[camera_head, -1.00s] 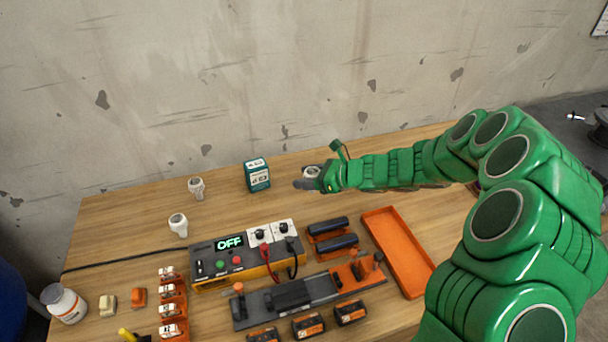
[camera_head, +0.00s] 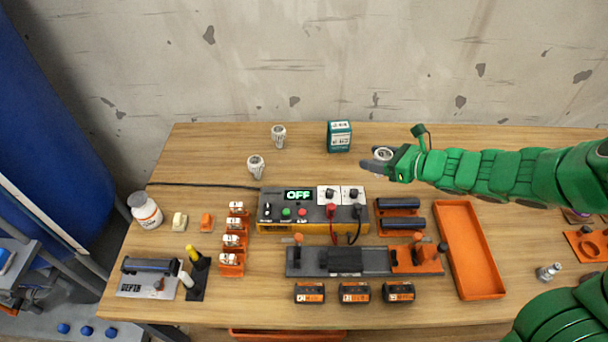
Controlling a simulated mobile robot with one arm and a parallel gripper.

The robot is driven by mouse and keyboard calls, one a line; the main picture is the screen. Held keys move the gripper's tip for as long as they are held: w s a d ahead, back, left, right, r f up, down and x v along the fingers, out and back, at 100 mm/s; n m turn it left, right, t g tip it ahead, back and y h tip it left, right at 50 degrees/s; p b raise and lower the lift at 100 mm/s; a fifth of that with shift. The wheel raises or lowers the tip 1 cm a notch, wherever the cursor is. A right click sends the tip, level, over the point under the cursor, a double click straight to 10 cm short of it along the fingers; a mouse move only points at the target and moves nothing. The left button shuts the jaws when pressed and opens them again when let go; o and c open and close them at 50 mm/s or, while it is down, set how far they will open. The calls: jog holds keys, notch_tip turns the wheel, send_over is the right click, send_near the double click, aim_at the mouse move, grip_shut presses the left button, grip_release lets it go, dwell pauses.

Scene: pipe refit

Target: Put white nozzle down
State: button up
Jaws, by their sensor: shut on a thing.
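My gripper (camera_head: 384,162) is at the end of my green arm, over the back right part of the table. It is shut on a white nozzle (camera_head: 383,154), whose round top shows between the dark fingers. The lower part of this nozzle is hidden, and I cannot tell whether it touches the table. Two other white nozzles stand upright at the back left: one farther back (camera_head: 278,134) and one nearer (camera_head: 256,166). The wooden table (camera_head: 215,150) lies beneath them.
A green box (camera_head: 339,136) stands left of my gripper. In front are the power unit reading OFF (camera_head: 299,196), dark cylinders (camera_head: 400,203) in an orange holder, and an orange tray (camera_head: 481,285). Bare wood lies around the two standing nozzles. The wall rises behind the table.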

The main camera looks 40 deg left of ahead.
jog(key=s+a+n+g, duration=0.2)
jog(key=s+a, duration=0.3)
jog(key=s, duration=0.3)
jog(key=s+a+n+g, duration=0.1)
jog(key=s+a, duration=0.5)
jog(key=s, duration=0.2)
jog(key=shift+h, duration=0.4)
jog(key=shift+w+a+f, duration=1.1)
jog(key=shift+a+f, duration=0.45)
jog(key=shift+a, duration=0.35)
jog(key=shift+w+a+f, duration=1.15)
jog(key=shift+a+f, duration=0.45)
jog(key=shift+a, duration=0.3)
jog(key=shift+w+a+f, duration=1.1)
jog(key=shift+a+f, duration=0.45)
jog(key=shift+a, duration=0.35)
jog(key=shift+w+a+f, duration=0.1)
jog(key=shift+a+f, duration=0.05)
jog(key=shift+f, duration=1.6)
jog(key=o, duration=1)
jog(key=shift+o, duration=0.2)
